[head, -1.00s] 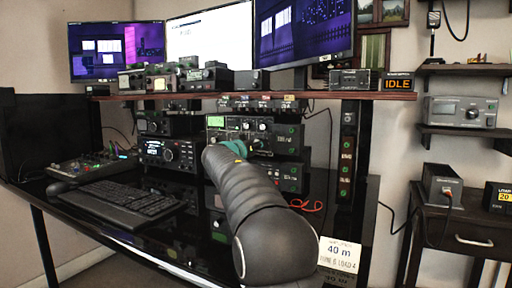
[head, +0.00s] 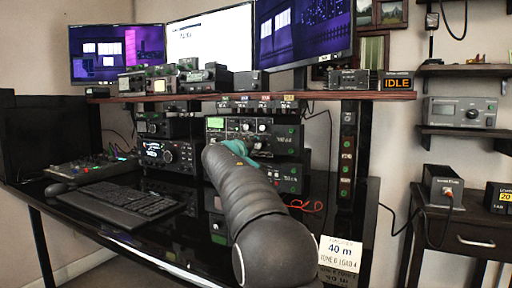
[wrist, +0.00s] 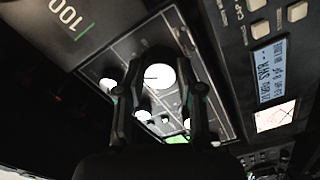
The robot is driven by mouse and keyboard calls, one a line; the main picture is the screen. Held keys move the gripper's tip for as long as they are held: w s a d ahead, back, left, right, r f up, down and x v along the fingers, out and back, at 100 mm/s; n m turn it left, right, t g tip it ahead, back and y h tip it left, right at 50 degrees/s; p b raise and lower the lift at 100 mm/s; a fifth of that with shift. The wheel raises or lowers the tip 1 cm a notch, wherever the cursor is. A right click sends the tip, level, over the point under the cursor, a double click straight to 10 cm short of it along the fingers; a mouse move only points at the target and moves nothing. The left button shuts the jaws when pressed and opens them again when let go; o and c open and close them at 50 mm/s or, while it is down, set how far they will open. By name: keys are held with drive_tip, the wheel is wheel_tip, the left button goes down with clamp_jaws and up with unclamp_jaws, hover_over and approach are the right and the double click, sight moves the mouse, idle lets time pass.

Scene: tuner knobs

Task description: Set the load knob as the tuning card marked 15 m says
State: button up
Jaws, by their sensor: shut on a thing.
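My gripper (wrist: 158,72) has its two dark fingers on either side of a bright white round knob (wrist: 160,77) on a grey panel, shut on it. Other white round shapes (wrist: 107,85) are beside it. I cannot read this knob's label or setting. A card (head: 340,252) at the desk's front right reads 40 m, TUNE 6, LOAD 4. I can see no card readable as 15 m.
In the wrist view, a unit with buttons and a lit SWR display (wrist: 270,75) lies close on the right. A keyboard (head: 120,203) and mixer (head: 92,165) sit on the left of the desk. A sign (head: 397,83) reads IDLE. A red cable (head: 305,206) lies right of my arm.

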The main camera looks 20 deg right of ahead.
drive_tip(key=shift+n, duration=1)
drive_tip(key=o, duration=1.2)
drive_tip(key=v, duration=1.2)
drive_tip(key=shift+r, duration=0.1)
